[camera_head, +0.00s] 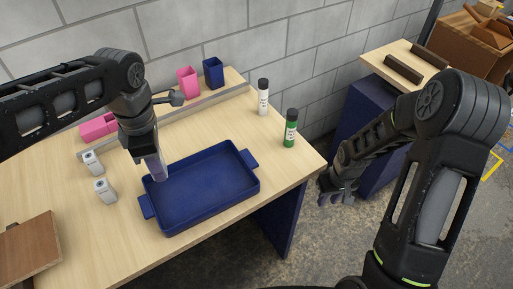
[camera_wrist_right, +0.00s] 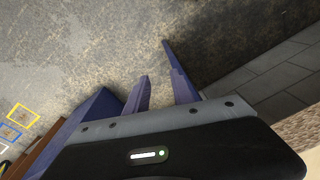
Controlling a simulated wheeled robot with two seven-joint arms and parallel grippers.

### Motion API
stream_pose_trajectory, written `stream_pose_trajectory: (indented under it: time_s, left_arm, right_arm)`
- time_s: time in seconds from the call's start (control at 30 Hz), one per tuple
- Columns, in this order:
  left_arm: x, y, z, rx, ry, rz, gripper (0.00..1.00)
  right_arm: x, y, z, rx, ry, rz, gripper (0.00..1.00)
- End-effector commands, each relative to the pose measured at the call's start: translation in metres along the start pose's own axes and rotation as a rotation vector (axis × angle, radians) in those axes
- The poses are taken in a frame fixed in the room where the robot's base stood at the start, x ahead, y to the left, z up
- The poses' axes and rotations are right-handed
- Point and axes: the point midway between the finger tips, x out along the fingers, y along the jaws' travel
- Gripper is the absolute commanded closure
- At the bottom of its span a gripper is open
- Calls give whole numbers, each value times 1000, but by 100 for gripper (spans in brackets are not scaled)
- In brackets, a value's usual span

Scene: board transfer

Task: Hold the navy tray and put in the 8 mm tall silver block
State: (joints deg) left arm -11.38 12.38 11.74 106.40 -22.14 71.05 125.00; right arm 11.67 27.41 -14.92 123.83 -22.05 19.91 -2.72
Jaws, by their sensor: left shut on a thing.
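The navy tray (camera_head: 215,205) lies on the wooden table, with a handle at its left and right ends. Its floor looks empty. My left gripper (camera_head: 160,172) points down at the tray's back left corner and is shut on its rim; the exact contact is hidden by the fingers. My right gripper (camera_head: 333,197) is beyond the table's right edge, over the floor. In the right wrist view its two fingers (camera_wrist_right: 160,88) stand apart with nothing between them. I cannot make out a block that is surely the 8 mm silver one.
Two small pale grey pieces with dark round marks (camera_head: 105,191) stand left of the tray. Pink and navy bins (camera_head: 213,73) stand at the back. A white bottle (camera_head: 263,98) and a green bottle (camera_head: 290,128) stand back right. A brown board (camera_head: 30,250) is front left.

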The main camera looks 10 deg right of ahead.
Motion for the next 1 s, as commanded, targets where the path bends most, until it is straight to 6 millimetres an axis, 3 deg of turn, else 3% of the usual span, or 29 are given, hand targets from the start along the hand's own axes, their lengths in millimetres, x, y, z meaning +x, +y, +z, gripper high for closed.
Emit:
stream_pose_trajectory:
  time_s: [0.03,0.1,0.17,0.2,0.27,0.43,0.6,0.7,0.83,1.0]
  left_arm:
    - [0,0,0,0,0,1,100]
    - [0,0,0,0,0,1,100]
    - [0,0,0,0,0,1,100]
    - [0,0,0,0,0,1,100]
    - [0,0,0,0,0,1,100]
    - [0,0,0,0,0,1,100]
    - [0,0,0,0,0,1,100]
    - [0,0,0,0,0,1,100]
    - [0,0,0,0,0,1,100]
    - [0,0,0,0,0,1,100]
  right_arm:
    - [-23,27,-10,4,6,44,71]
    - [-56,58,-17,6,-5,100,71]
    - [-90,74,-26,4,-14,145,71]
    - [-116,73,-36,-6,-19,166,71]
    - [-144,48,-51,-35,-25,168,71]
    - [-185,-52,-73,-133,-36,119,71]
    - [-216,-147,-69,-237,-49,71,71]
    - [-231,-188,-59,-285,-58,53,71]
    - [-243,-219,-48,-325,-69,41,71]
    - [-248,-232,-42,-342,-75,36,71]
